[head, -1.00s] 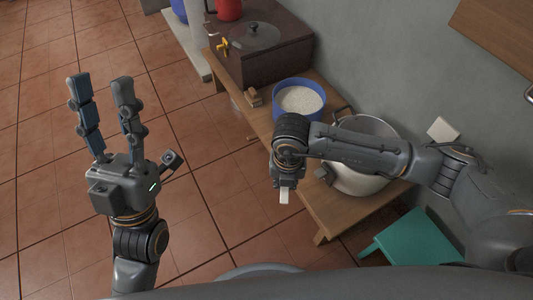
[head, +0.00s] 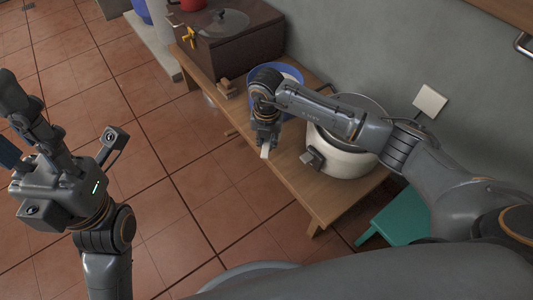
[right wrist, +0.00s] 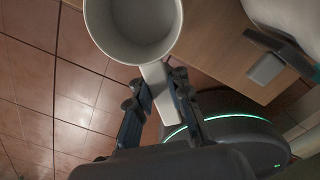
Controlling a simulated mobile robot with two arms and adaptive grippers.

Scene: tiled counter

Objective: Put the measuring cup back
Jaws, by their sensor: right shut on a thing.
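The white measuring cup (right wrist: 133,45) is in my right gripper (right wrist: 158,88), which is shut on its handle in the right wrist view. The cup's open mouth faces the camera and its inside looks empty. In the head view my right gripper (head: 264,140) is over the front edge of the wooden bench, just in front of the blue bowl. Only a small white piece of the cup (head: 265,152) shows there; the rest is hidden. My left gripper (head: 14,128) is at the left edge, empty, its fingers spread and partly cut off.
The blue bowl (head: 297,72) stands on the bench (head: 313,203), partly hidden by my right arm. A white pot (head: 345,163) stands right of it. A brown box (head: 235,50) with a tap and small wooden blocks (head: 229,88) are left. A green stool (head: 402,222) stands front right.

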